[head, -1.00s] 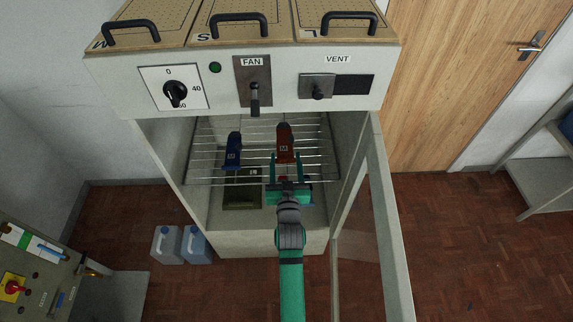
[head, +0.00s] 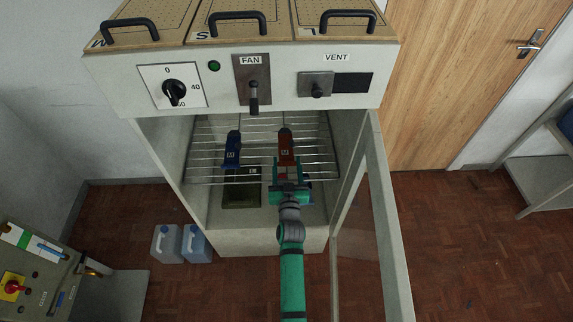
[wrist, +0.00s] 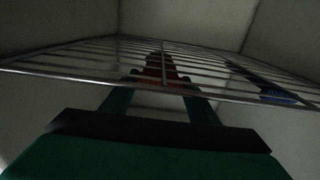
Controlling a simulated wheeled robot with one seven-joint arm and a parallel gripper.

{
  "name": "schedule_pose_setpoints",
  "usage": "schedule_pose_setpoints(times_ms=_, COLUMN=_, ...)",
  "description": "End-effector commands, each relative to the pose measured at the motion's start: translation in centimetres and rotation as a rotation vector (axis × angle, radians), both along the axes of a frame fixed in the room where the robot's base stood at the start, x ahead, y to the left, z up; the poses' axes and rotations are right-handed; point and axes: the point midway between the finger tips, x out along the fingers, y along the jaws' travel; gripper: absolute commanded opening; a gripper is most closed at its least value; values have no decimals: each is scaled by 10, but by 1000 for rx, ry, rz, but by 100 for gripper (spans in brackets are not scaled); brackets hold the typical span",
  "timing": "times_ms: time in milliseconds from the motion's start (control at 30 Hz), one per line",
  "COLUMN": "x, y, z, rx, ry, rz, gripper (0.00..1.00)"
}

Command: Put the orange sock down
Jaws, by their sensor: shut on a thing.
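The orange sock (head: 286,148) is at the wire rack inside the open cabinet, right of the blue sock (head: 233,152). My gripper (head: 289,165) reaches in from the front and is shut on the near end of the orange sock. In the wrist view the orange sock (wrist: 160,68) shows between and beyond the two green fingers, with rack wires crossing in front of it. I cannot tell whether its whole underside touches the rack.
The wire rack (head: 208,165) spans the cabinet. The cabinet's glazed door (head: 390,230) stands open at the right. A dark tray (head: 241,195) lies below the rack. The rack is bare between the socks. Jugs (head: 181,244) stand on the floor at left.

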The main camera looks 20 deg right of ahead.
Motion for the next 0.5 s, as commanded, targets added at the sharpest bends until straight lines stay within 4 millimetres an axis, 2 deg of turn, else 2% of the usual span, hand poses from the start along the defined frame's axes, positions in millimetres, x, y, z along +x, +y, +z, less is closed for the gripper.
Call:
schedule_pose_setpoints(times_ms=100, x=1, y=2, z=-3, rx=1, ry=0, rz=4, gripper=33)
schedule_pose_setpoints(times_ms=133, x=1, y=2, z=-3, rx=1, ry=0, rz=3, gripper=59)
schedule_pose_setpoints(times_ms=200, x=1, y=2, z=-3, rx=0, ry=0, rz=3, gripper=73)
schedule_pose_setpoints(times_ms=500, x=0, y=1, z=-2, rx=0, ry=0, rz=2, gripper=73)
